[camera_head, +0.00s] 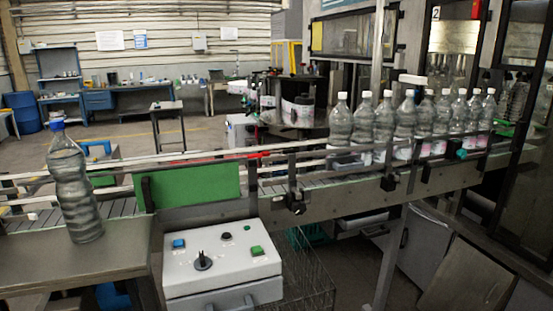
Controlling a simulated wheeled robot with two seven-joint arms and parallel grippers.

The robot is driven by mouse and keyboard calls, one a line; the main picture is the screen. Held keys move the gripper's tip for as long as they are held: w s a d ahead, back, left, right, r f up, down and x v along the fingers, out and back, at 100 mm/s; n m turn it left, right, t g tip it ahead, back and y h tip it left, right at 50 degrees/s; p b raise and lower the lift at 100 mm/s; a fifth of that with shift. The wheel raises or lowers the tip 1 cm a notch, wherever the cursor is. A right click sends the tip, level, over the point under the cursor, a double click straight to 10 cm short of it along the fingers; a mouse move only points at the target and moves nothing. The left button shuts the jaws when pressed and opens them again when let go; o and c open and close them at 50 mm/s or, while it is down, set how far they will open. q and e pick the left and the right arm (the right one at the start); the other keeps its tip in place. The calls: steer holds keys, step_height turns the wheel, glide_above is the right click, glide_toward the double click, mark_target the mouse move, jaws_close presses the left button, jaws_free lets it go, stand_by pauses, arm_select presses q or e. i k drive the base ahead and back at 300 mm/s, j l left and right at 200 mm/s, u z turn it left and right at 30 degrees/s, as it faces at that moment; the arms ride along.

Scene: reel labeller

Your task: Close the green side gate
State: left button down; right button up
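The green side gate (190,189) is a flat green panel at the near side of the conveyor, left of centre in the head view. It stands upright between the near rails, just above and behind the control box. I cannot tell from this view whether it is latched or how far it is swung. Neither my left nor my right gripper shows in the view.
A blue-capped bottle (72,190) stands on the metal table (120,243) at the left. The control box (222,260) with knob and buttons is below the gate. Several bottles (383,127) line the conveyor (340,205) at right. A wire basket (305,275) is beneath.

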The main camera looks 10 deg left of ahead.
mark_target(157, 189)
steer(key=u, duration=1.1)
